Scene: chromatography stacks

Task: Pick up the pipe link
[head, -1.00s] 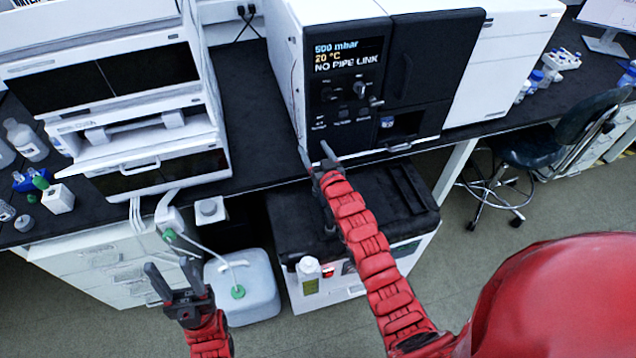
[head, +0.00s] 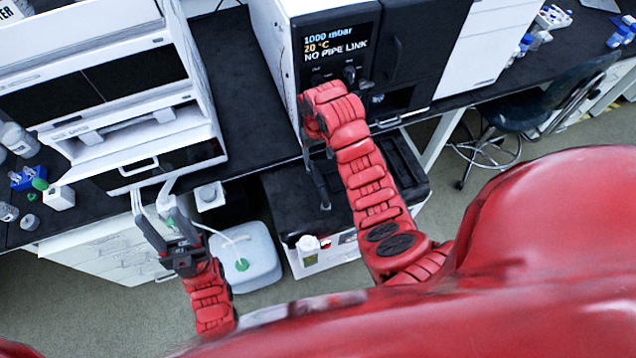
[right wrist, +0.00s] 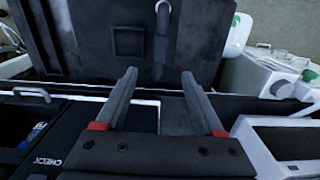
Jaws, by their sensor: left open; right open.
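In the right wrist view a grey curved bar (right wrist: 162,22) shows at the top, over the black surface. It may be the pipe link, but I cannot tell it from a handle. I cannot make out the pipe link clearly in the head view. My right gripper (head: 318,193) points down over the black-topped box, in front of the bench edge. It also shows in the right wrist view (right wrist: 160,76), open and empty, its fingertips short of the grey bar. My left gripper (head: 158,217) is open and empty, by the drawers under the bench.
The instrument (head: 345,45) shows "1000 mbar, 20 °C, NO PIPE LINK". The black-topped box (head: 285,205) stands below it. A white canister (head: 262,262) with tubing stands beside my left gripper. A white device (head: 130,90) and a stool (head: 510,105) flank the area.

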